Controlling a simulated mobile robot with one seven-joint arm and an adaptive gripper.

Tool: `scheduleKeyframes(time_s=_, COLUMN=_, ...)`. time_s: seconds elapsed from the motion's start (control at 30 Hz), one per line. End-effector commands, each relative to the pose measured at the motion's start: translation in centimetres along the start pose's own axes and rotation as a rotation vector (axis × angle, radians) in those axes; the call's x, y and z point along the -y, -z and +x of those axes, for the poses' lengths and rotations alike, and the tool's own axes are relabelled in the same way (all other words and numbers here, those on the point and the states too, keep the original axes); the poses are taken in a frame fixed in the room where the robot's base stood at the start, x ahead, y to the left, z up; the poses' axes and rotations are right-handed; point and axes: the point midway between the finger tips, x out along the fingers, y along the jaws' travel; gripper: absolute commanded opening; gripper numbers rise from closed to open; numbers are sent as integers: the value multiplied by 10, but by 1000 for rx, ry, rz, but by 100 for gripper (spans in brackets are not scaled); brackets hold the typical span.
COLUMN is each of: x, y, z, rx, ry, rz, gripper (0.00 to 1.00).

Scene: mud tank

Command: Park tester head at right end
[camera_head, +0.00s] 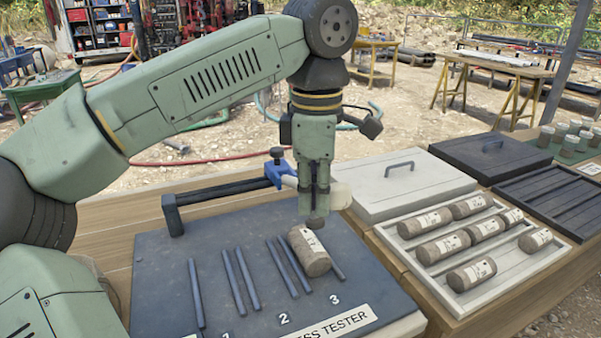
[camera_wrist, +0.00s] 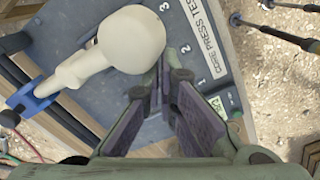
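The wrist view shows the head (camera_wrist: 131,40) and blue carriage (camera_wrist: 30,97) to the left of my fingers. My gripper (camera_wrist: 161,85) points down, its pads apart with nothing between them. Whether a finger touches the head is unclear.
A brown labelled core (camera_head: 312,252) lies by groove 3, just below my gripper. To the right are a pale tray (camera_head: 455,296) with several cores, a closed pale lid (camera_head: 405,190) and a dark ribbed tray (camera_head: 535,197). The board's left part is clear.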

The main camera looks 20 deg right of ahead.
Motion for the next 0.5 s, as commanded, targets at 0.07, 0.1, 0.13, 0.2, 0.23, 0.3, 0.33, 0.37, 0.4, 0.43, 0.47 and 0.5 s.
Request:
scheduleKeyframes(time_s=0.07, x=-2, y=-5, z=-1, rx=1, ry=-1, rz=2, gripper=0)
scheduleKeyframes(time_s=0.1, x=-3, y=-6, z=-1, rx=1, ry=-1, rz=1, gripper=0)
scheduleKeyframes(time_s=0.13, x=-4, y=-8, z=-1, rx=1, ry=-1, rz=1, gripper=0)
scheduleKeyframes(time_s=0.2, x=-6, y=-11, z=-1, rx=1, ry=-1, rz=1, gripper=0)
scheduleKeyframes(time_s=0.23, x=-6, y=-12, z=-1, rx=1, ry=-1, rz=1, gripper=0)
scheduleKeyframes(time_s=0.3, x=-8, y=-15, z=-1, rx=1, ry=0, rz=0, gripper=0)
scheduleKeyframes(time_s=0.33, x=-9, y=-16, z=-1, rx=1, ry=-1, rz=0, gripper=0)
scheduleKeyframes(time_s=0.37, x=-10, y=-17, z=-2, rx=1, ry=-1, rz=0, gripper=0)
scheduleKeyframes(time_s=0.4, x=-11, y=-19, z=-2, rx=2, ry=-1, rz=0, gripper=0)
scheduleKeyframes(time_s=0.43, x=-12, y=-21, z=-2, rx=2, ry=-1, rz=1, gripper=0)
scheduleKeyframes(time_s=0.47, x=-12, y=-22, z=-2, rx=2, ry=-1, rz=1, gripper=0)
scheduleKeyframes(time_s=0.5, x=-13, y=-24, z=-1, rx=2, ry=-1, rz=1, gripper=0)
